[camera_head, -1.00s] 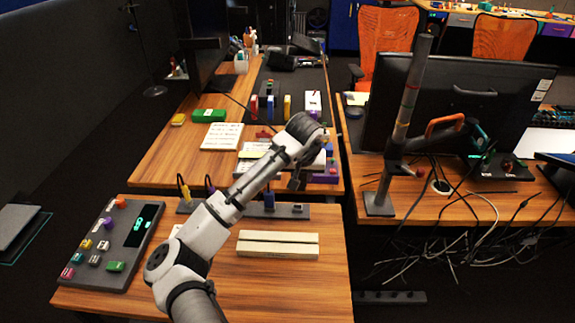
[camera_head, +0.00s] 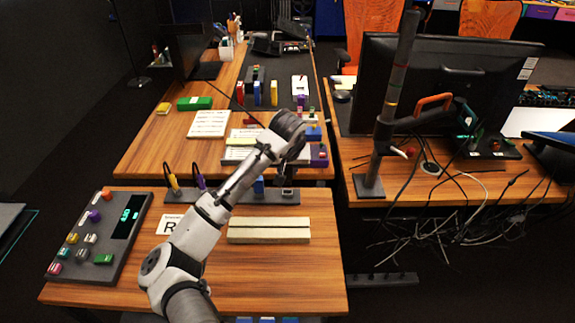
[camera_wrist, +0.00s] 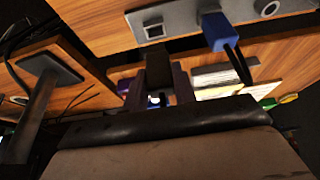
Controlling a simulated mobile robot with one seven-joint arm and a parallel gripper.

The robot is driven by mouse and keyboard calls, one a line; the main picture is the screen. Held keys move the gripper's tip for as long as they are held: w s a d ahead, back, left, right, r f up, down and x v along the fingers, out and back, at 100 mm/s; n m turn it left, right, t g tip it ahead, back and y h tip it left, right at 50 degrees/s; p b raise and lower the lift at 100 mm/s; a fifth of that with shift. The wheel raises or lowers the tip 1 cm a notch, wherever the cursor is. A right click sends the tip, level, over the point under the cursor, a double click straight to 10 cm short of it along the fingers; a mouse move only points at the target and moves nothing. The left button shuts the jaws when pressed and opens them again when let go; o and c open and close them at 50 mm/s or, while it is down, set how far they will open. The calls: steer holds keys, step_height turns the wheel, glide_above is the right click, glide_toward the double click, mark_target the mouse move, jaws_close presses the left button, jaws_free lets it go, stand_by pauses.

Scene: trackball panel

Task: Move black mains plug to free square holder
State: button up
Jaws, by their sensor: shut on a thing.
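My gripper (camera_wrist: 159,90) is shut on the black mains plug (camera_wrist: 158,70), which shows as a dark block between the fingers in the wrist view. In the head view my gripper (camera_head: 289,170) points down near the right end of the grey holder strip (camera_head: 235,197). The free square holder (camera_head: 289,192) is at that end, just below the gripper in the picture. It also shows in the wrist view (camera_wrist: 154,31), uncovered and apart from the plug. A blue plug (camera_wrist: 219,30) sits in the strip beside it. The plug's exact height above the strip is unclear.
Yellow (camera_head: 172,182) and purple (camera_head: 201,184) plugs with cables stand at the strip's left. A cream grooved block (camera_head: 269,230) lies in front. A button panel (camera_head: 100,238) is at left. A pole stand (camera_head: 369,186) and monitor are at right.

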mark_target(287, 180)
steer(key=shift+f+b, duration=0.45)
steer(key=shift+f, duration=0.7)
steer(key=shift+p, duration=0.7)
stand_by(0.8)
steer(key=shift+f+b, duration=0.8)
steer(key=shift+f, duration=0.55)
steer(key=o, duration=0.9)
steer(key=shift+o, duration=0.2)
steer(key=v, duration=1.4)
